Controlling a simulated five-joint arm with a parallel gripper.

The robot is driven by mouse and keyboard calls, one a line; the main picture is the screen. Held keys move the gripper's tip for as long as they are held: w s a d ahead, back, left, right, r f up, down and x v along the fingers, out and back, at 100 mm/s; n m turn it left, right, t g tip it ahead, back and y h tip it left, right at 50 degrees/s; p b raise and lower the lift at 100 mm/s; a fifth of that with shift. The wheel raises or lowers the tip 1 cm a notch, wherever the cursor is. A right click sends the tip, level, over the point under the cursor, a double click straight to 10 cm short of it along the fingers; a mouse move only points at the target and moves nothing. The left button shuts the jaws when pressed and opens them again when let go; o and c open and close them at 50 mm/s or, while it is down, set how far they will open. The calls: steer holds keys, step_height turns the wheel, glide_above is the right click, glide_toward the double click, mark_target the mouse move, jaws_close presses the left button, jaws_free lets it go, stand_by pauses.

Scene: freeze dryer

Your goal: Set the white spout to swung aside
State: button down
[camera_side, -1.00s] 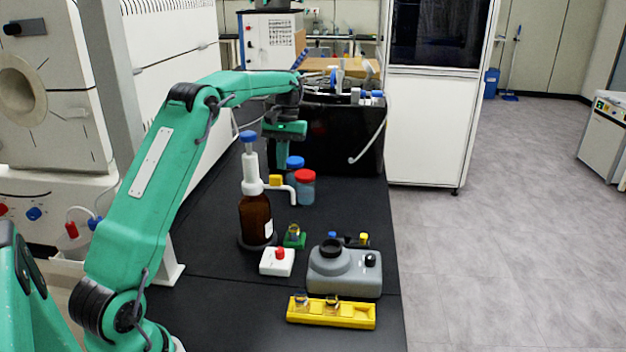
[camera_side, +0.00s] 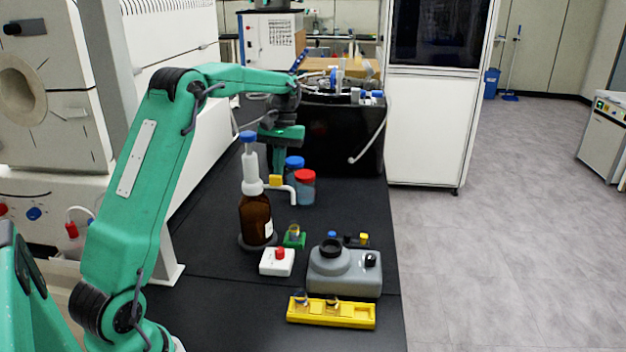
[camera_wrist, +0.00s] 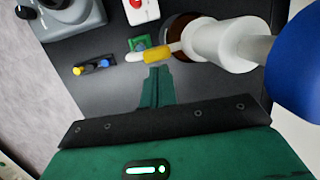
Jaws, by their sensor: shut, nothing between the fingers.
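The white spout (camera_side: 284,187) sticks out to the right from the collar of a brown dispenser bottle (camera_side: 256,215) and bends down at its tip. A yellow piece (camera_side: 275,180) sits on the spout. In the wrist view the yellow piece (camera_wrist: 160,50) and white spout tip (camera_wrist: 135,57) show just beyond my fingertips. My gripper (camera_side: 277,172) is shut and empty, pointing down on the far side of the spout. In the wrist view my gripper (camera_wrist: 154,74) is very near the yellow piece; I cannot tell if they touch. The bottle's blue-topped pump (camera_side: 248,138) stands upright.
A blue-capped jar (camera_side: 294,163) and a red-capped jar (camera_side: 305,190) stand close by my gripper. A black box (camera_side: 340,140) stands behind.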

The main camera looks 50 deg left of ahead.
mark_target(278, 177)
steer(key=shift+s+d+m, duration=0.15)
steer(key=shift+d+m, duration=0.25)
steer(key=shift+m, duration=0.4)
steer(key=shift+s+d+m, duration=0.55)
steer(key=shift+d+m, duration=0.15)
steer(key=shift+m, duration=0.6)
steer(key=shift+s+d+m, duration=0.2)
steer(key=shift+m, duration=0.55)
steer(key=shift+s+d+m, duration=0.15)
steer(key=shift+m, duration=0.6)
steer(key=shift+a, duration=0.1)
steer(key=shift+w+a, duration=0.3)
steer(key=shift+a, duration=0.35)
steer(key=shift+w, duration=0.1)
